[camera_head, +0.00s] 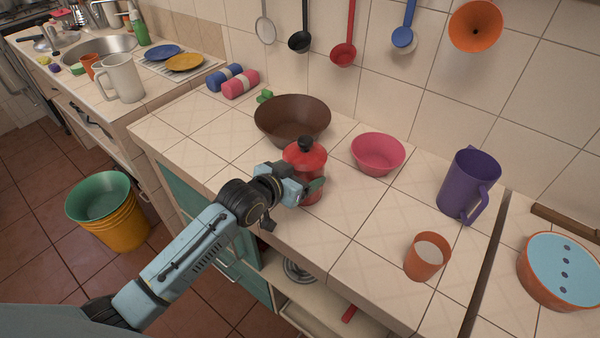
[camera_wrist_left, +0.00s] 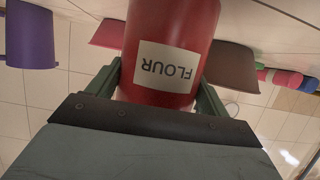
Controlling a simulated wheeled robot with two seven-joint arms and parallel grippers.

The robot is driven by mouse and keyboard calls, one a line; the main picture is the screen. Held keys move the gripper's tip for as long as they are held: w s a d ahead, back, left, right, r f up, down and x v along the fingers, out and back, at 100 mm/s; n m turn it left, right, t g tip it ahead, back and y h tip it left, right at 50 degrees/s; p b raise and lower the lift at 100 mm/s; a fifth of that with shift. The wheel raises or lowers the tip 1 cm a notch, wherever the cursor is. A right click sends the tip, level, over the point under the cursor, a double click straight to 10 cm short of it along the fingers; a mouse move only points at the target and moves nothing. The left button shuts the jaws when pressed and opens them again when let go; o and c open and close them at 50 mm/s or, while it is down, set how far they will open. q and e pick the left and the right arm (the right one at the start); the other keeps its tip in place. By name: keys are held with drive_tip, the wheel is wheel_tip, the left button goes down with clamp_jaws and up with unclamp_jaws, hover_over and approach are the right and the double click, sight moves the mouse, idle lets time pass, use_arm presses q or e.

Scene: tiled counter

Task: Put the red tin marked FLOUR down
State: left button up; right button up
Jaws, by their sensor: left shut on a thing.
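The red tin (camera_head: 306,162) has a dark knob on its lid and stands upright at the front part of the tiled counter, in front of the brown bowl. In the left wrist view, which is upside down, the tin (camera_wrist_left: 170,25) shows its white FLOUR label. My left gripper (camera_head: 305,188) is shut on the tin, one finger on each side of its body. The tin's base is cut off in the wrist view, and I cannot tell whether it touches the counter (camera_head: 345,215). My right gripper is not in view.
A brown bowl (camera_head: 292,115) is close behind the tin, with a pink bowl (camera_head: 378,153) to its right. A purple jug (camera_head: 468,184) and an orange cup (camera_head: 427,256) stand farther right. The tiles between the tin and the orange cup are clear.

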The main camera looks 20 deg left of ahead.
use_arm(q)
drive_tip(key=shift+r, duration=0.1)
drive_tip(key=o, duration=1.2)
drive_tip(key=shift+f, duration=0.2)
drive_tip(key=shift+r, duration=0.2)
drive_tip(key=p+v, duration=0.1)
drive_tip(key=v, duration=1.1)
